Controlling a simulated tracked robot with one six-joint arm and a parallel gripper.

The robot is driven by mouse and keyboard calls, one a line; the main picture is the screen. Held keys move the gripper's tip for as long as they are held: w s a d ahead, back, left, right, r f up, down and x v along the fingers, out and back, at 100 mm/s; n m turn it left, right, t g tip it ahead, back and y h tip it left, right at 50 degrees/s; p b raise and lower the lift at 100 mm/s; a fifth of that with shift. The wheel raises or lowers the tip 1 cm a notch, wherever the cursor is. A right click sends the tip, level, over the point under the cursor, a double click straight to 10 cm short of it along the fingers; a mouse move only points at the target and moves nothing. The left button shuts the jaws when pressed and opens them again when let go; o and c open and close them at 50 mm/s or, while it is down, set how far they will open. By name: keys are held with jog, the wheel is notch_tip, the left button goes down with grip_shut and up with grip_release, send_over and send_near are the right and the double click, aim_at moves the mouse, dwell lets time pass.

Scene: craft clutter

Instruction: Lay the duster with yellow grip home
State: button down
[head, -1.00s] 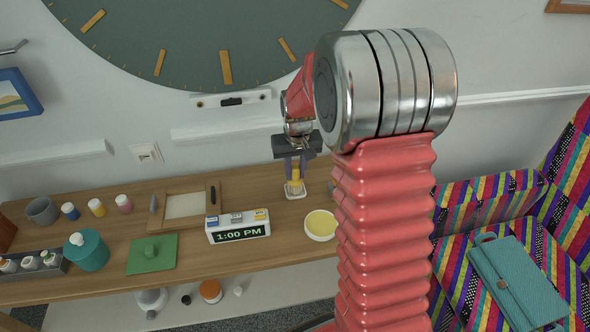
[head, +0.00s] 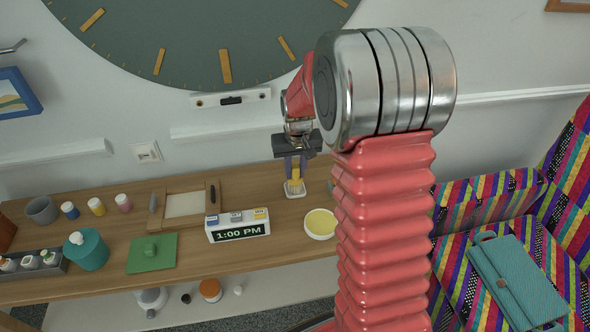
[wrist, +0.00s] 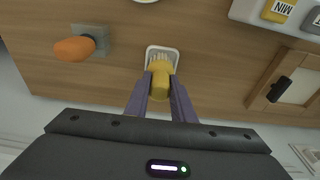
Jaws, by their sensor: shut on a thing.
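My gripper (head: 295,164) points down over the back of the wooden shelf top (head: 250,191). Its purple fingers are shut on the yellow grip (wrist: 160,83) of the duster. The tray also shows in the head view (head: 296,194), directly under the duster. I cannot tell whether the bristles touch the tray floor.
An orange-handled thing (wrist: 74,49) on a grey base stands beside the tray. A round yellow-filled dish (head: 320,224), a clock block (head: 238,226) and a wooden frame (head: 184,204) are near.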

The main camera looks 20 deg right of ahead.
jog(key=shift+f, duration=0.3)
jog(key=c, duration=1.4)
grip_release()
jog(key=shift+c, duration=0.2)
jog(key=shift+r, duration=0.15)
notch_tip(320, 180, up, 13)
jog(key=s, duration=0.2)
jog(key=shift+a, duration=0.2)
